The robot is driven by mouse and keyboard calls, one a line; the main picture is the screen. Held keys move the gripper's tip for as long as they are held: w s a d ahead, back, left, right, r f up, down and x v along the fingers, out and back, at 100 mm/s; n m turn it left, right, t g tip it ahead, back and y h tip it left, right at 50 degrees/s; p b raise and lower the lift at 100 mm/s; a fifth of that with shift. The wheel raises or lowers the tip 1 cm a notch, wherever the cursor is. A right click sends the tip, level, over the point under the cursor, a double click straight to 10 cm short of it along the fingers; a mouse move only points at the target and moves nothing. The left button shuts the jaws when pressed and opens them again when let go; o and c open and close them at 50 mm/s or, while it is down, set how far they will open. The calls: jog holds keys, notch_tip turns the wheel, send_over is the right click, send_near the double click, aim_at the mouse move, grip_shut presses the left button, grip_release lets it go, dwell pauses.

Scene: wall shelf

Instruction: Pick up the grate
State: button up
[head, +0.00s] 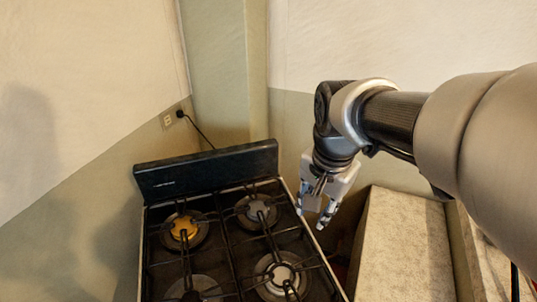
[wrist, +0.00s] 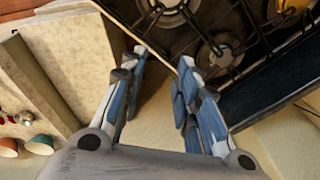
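Black metal grates lie over the burners of a black gas stove (head: 221,270). The left grate (head: 187,264) crosses a burner with a yellow cap, and the right grate (head: 271,241) crosses two grey burners. Grate bars also show at the top of the wrist view (wrist: 188,14). My gripper (head: 310,217) points down near the stove's right edge, by its back right corner, apart from the grates. In the wrist view its two fingers (wrist: 157,66) are spread with nothing between them.
The stove's upright back panel (head: 207,171) stands along its rear edge. A beige counter block (head: 405,245) stands right of the stove, with a dark gap between. A cable runs to a wall socket (head: 168,119). Small bowls (wrist: 40,144) show at the wrist view's lower left.

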jog(key=w+a+f+m+g+p, duration=0.1)
jog(key=w+a+f+m+p, duration=0.15)
jog(key=w, duration=0.35)
jog(key=m+g+b, duration=0.1)
jog(key=m+b, duration=0.2)
jog(key=m, duration=0.1)
send_over(281, 231)
notch_tip(281, 231, down, 16)
jog(key=shift+d+r, duration=0.1)
jog(key=shift+r, duration=0.1)
notch_tip(281, 231, down, 6)
jog(key=b, duration=0.2)
jog(key=shift+r+b, duration=0.15)
jog(key=shift+b, duration=0.2)
jog(key=shift+r, duration=0.1)
jog(key=shift+c, duration=0.4)
grip_shut()
jog(key=shift+w, duration=0.1)
